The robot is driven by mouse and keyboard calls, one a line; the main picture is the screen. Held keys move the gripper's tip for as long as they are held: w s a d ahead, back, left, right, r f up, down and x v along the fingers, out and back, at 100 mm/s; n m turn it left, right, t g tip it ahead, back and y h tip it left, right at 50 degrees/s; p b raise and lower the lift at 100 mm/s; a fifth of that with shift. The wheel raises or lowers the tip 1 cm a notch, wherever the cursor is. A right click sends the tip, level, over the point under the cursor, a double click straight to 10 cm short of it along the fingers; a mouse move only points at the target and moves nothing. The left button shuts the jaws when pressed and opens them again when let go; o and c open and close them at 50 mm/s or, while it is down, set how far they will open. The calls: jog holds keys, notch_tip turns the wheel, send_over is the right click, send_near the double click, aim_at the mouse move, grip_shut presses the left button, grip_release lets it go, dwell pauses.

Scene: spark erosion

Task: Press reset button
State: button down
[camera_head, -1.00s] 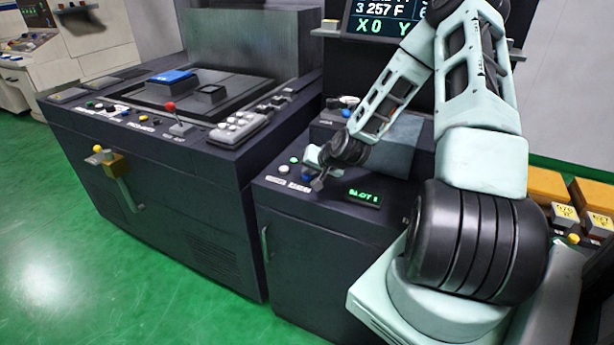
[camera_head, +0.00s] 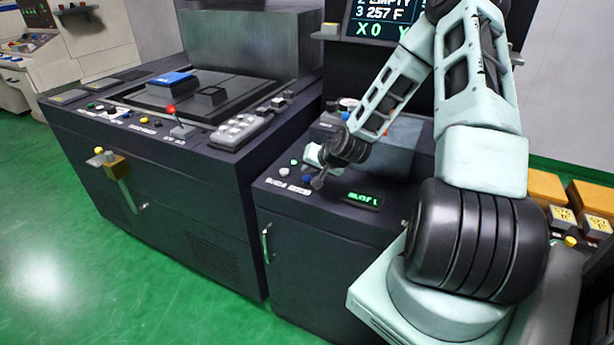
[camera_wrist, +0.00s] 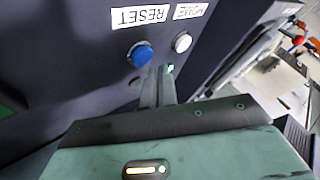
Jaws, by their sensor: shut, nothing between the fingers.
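The blue reset button (camera_wrist: 140,54) is round and sits beneath the RESET label (camera_wrist: 140,17) on a dark panel in the wrist view. It also shows in the head view (camera_head: 307,179), close beside my gripper (camera_head: 318,183). In the wrist view my gripper (camera_wrist: 161,72) is shut with nothing between its fingers. Its fingertips appear just beside and below the blue button. I cannot tell whether they touch the panel or the button.
A white button (camera_wrist: 182,42) under the HOME label is right of the blue one. A small green display (camera_head: 363,200) lies right of my gripper on the cabinet top. A large machine (camera_head: 150,190) with a red-knobbed lever (camera_head: 171,110) stands at left.

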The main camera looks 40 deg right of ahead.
aim_at(309, 180)
notch_tip(309, 180, up, 5)
jog(key=p, duration=0.4)
dwell(0.3)
dwell(1.0)
